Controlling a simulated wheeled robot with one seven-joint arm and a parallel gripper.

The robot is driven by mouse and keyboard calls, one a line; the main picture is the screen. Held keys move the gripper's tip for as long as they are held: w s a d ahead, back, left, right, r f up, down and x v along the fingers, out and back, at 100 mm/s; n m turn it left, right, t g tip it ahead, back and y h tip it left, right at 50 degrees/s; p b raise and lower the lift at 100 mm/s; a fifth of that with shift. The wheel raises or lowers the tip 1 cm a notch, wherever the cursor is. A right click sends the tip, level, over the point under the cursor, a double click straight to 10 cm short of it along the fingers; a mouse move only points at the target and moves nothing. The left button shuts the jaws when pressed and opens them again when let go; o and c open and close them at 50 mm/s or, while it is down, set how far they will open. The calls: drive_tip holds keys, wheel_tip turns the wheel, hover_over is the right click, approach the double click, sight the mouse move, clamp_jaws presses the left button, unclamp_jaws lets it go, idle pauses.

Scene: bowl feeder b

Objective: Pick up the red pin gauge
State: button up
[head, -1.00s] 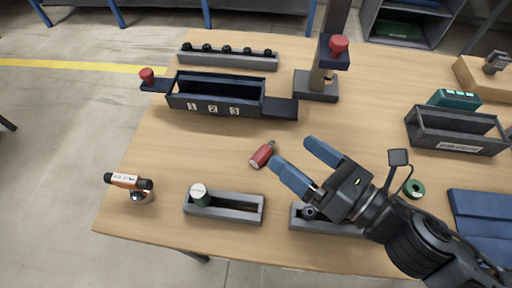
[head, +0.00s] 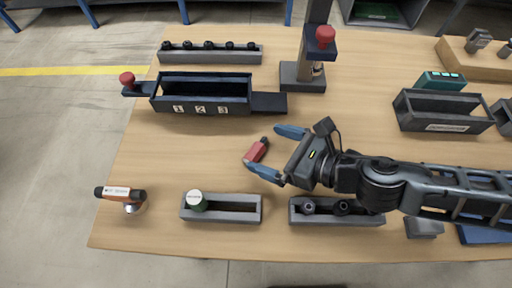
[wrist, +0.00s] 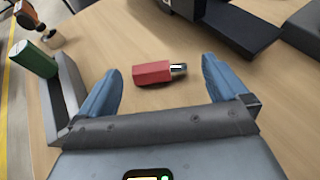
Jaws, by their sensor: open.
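The red pin gauge (head: 256,151) lies on its side on the bare wooden table, left of the table's middle. It has a red body and a short dark metal end. My gripper (head: 269,153) is open, with its two blue fingers on either side of the gauge's near end. In the wrist view the red pin gauge (wrist: 153,73) lies just beyond and between the open fingertips of my gripper (wrist: 160,75), its metal end pointing right. Neither finger visibly touches it.
A dark numbered tray (head: 201,108) stands behind, beside a post with a red knob (head: 325,35). A grey holder with a green cylinder (head: 240,216) and another grey holder (head: 340,219) stand in front. An orange-and-black tool (head: 120,193) is at the left edge.

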sight(256, 146)
drive_tip(key=p+x, duration=0.1)
drive_tip(key=x, duration=0.3)
drive_tip(key=shift+a+f, duration=0.3)
drive_tip(key=shift+f, duration=0.05)
drive_tip(key=shift+c, duration=0.3)
drive_tip(key=c, duration=1)
drive_tip(key=shift+r, duration=0.15)
